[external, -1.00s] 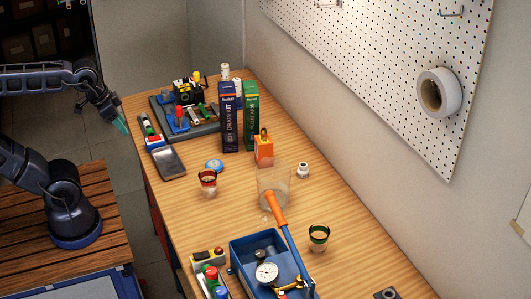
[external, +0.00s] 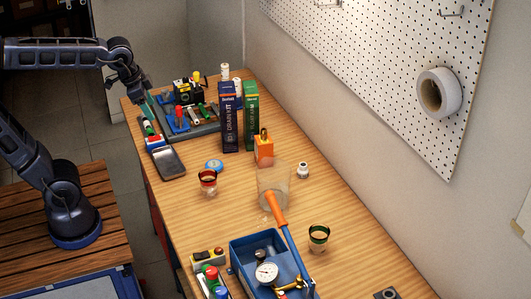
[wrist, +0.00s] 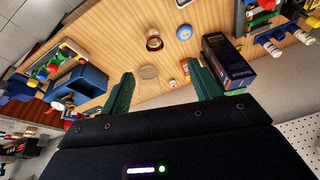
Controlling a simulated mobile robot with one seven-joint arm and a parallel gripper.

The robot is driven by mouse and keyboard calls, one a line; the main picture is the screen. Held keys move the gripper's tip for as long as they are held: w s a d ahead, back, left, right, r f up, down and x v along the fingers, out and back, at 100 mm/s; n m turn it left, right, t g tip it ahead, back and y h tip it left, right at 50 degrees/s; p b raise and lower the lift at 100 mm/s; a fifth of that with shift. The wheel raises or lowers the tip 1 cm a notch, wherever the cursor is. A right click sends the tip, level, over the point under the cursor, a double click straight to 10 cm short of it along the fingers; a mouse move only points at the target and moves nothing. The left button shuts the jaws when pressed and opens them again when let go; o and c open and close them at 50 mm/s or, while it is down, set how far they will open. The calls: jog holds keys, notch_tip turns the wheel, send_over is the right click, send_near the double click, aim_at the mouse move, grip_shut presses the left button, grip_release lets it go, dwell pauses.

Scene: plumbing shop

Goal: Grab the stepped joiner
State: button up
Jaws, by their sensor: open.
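A small white fitting with a narrower top and wider base (external: 303,170) stands upright on the workbench, right of the orange item; it looks like the stepped joiner, though it is small here. A small pale shape (wrist: 172,83) between the fingers in the wrist view may be the same fitting. My gripper (external: 148,108) is above the bench's far left edge, well away from the fitting. Its two green fingers (wrist: 163,88) are spread apart with nothing held between them.
Tall drain kit boxes (external: 229,117) and an orange item (external: 264,149) stand near the fitting. A clear jar (external: 272,184), a red-rimmed cup (external: 208,190) and a blue tray (external: 240,260) with an orange-handled tool stand nearer. The pegboard wall (external: 400,70) borders the right side.

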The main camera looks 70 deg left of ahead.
jog(key=w+d+r+m, duration=0.1)
jog(key=w+m, duration=0.2)
jog(key=w, duration=0.9)
jog(key=m+g, duration=0.4)
jog(key=m, duration=0.6)
send_over(303, 164)
notch_tip(303, 164, down, 24)
jog(key=shift+w+f, duration=0.1)
jog(key=shift+f, duration=5.5)
jog(key=c, duration=1.1)
jog(key=shift+o, duration=0.2)
jog(key=shift+r, duration=0.15)
